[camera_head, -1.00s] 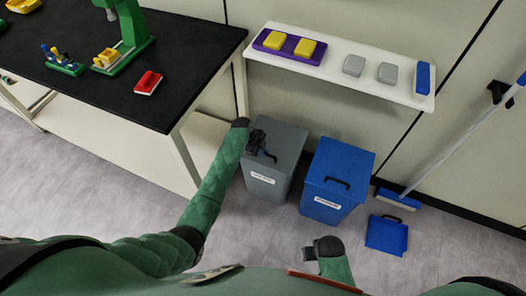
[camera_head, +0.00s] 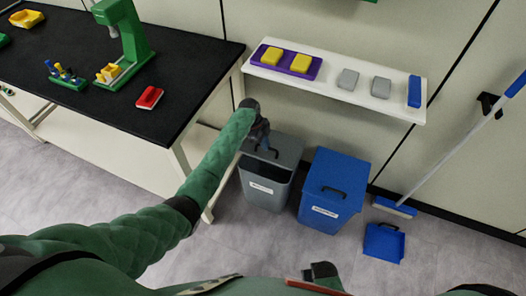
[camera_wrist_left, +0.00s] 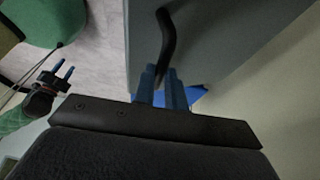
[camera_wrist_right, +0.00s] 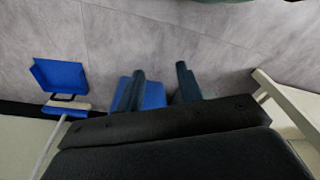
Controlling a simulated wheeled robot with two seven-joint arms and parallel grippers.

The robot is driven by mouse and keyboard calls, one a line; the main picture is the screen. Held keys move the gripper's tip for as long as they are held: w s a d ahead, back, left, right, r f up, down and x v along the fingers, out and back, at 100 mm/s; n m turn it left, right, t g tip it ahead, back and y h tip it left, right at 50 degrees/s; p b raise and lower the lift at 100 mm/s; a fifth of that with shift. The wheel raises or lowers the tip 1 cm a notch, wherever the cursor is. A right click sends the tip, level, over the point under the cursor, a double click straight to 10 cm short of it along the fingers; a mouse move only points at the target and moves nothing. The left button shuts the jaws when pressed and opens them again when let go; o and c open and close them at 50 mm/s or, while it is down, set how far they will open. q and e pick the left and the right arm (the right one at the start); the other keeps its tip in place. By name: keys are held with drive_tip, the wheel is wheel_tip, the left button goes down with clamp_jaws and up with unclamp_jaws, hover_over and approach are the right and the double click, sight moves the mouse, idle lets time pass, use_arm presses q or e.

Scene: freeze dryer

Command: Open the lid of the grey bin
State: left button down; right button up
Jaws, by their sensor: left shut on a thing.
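The grey bin (camera_head: 265,193) stands on the floor between the bench and the blue bin. Its lid (camera_head: 287,150) is tilted up at the front, and a dark gap shows between lid and bin body. My left gripper (camera_head: 263,143) is at the lid and shut on its black handle (camera_head: 267,153). In the left wrist view the dark handle (camera_wrist_left: 167,40) runs between the fingers, beside the grey lid (camera_wrist_left: 215,45). My right gripper (camera_wrist_right: 161,85) is open and empty, low near my body, well away from the bin.
The blue bin (camera_head: 328,205), lid shut, stands close at the right. A black-topped bench (camera_head: 120,120) is at the left. A white shelf (camera_head: 335,72) with sponges hangs above the bins. A blue dustpan (camera_head: 384,243) and a broom (camera_head: 394,207) are farther right. Floor in front is clear.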

use_arm(q)
drive_tip(key=w+r, duration=0.2)
drive_tip(key=w+d+r, duration=0.1)
drive_tip(key=w, duration=0.1)
drive_tip(key=shift+d+r+b, duration=0.2)
drive_tip(key=shift+r+b, duration=0.15)
drive_tip(key=shift+r, duration=0.05)
use_arm(e)
drive_tip(key=shift+s+a+r, duration=0.15)
drive_tip(key=shift+s+r, duration=0.05)
drive_tip(key=shift+r, duration=0.45)
drive_tip(key=shift+w+r, duration=0.1)
drive_tip(key=shift+w, duration=0.05)
